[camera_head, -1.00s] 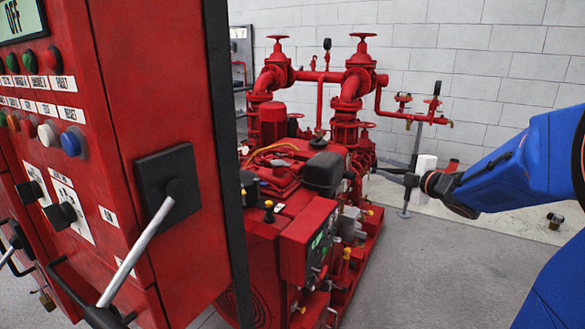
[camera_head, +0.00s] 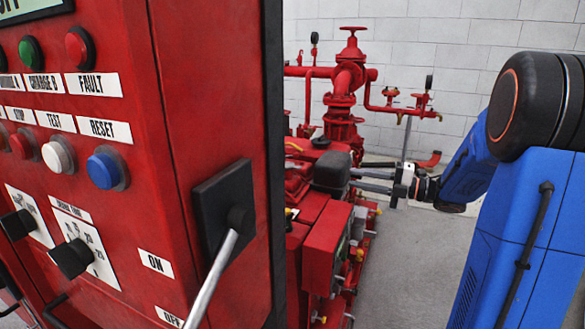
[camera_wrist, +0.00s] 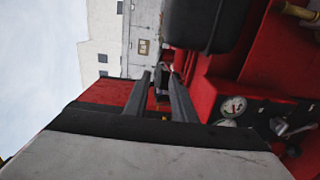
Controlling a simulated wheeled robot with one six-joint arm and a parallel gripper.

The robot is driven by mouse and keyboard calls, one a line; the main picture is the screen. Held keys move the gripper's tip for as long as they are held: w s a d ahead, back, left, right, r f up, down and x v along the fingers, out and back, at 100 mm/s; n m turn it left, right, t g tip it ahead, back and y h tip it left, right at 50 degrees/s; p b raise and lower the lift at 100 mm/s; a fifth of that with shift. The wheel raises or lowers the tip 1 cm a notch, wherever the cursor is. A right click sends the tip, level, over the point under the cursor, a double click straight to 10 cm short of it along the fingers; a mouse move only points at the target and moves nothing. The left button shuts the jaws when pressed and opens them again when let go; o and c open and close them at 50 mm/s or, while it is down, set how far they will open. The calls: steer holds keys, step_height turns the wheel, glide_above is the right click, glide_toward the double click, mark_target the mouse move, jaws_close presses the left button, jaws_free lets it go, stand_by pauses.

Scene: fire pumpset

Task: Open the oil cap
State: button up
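I cannot pick out the oil cap for certain in either view. My gripper (camera_head: 362,180) reaches left toward the red engine (camera_head: 307,205), at the right side of a black box-shaped part (camera_head: 331,171) on top of it. In the wrist view the two fingers of my gripper (camera_wrist: 160,76) stand apart with a gap between them, and nothing is held. A small dark part of the background shows between the fingertips there. The black box-shaped part also shows at the top of the wrist view (camera_wrist: 212,22). A brass-coloured fitting (camera_wrist: 300,12) is at the top right corner.
A tall red control cabinet (camera_head: 178,110) with buttons and a grey lever (camera_head: 213,277) fills the left and hides part of the engine. Red pipes with a valve wheel (camera_head: 353,30) stand behind. Gauges (camera_wrist: 233,106) are right of the fingers. Grey floor (camera_head: 415,260) is clear right of the engine.

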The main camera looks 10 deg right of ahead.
mark_target(301, 168)
steer(key=x, duration=1.7)
steer(key=shift+w+a, duration=0.15)
steer(key=shift+a, duration=0.1)
steer(key=shift+c, duration=0.5)
jaws_close()
steer(key=shift+f, duration=0.1)
stand_by(0.5)
